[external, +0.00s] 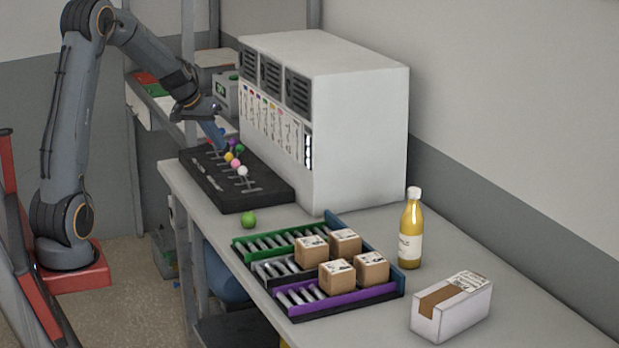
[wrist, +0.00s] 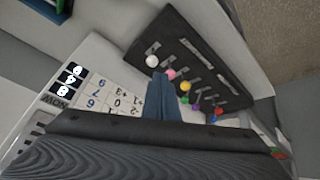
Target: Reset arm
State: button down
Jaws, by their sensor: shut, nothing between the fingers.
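My grey arm reaches in from the left in the external view. My gripper (external: 217,133) points down over the far part of a black panel (external: 262,197) with coloured ball knobs. In the wrist view my blue gripper fingers (wrist: 158,80) are together with nothing between them. Their tips show close to the white knob (wrist: 152,62) and the pink knob (wrist: 171,74); I cannot tell if they touch anything. Yellow and other coloured knobs follow along the black panel (wrist: 205,55).
A white cabinet (external: 362,125) stands right behind the panel. A green ball (external: 249,219) lies near the table's left edge. A rack (external: 330,308) with several small boxes, a yellow bottle (external: 411,232) and a white box (external: 452,312) stand toward the front right.

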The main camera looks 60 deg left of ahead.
jog(key=s+d+f+m+g+h, duration=0.15)
jog(key=d+f, duration=0.25)
jog(key=d, duration=0.9)
jog(key=s+d+f+m+g+h, duration=0.15)
jog(key=d+f, duration=0.25)
jog(key=d, duration=0.9)
jog(key=s+d+f+m+g, duration=0.2)
jog(key=s+d+f, duration=0.4)
jog(key=s+d, duration=0.7)
jog(key=shift+s+d+m+y, duration=0.3)
jog(key=shift+d+m+y, duration=0.1)
jog(key=shift+d+m, duration=0.5)
jog(key=shift+a+r, duration=0.1)
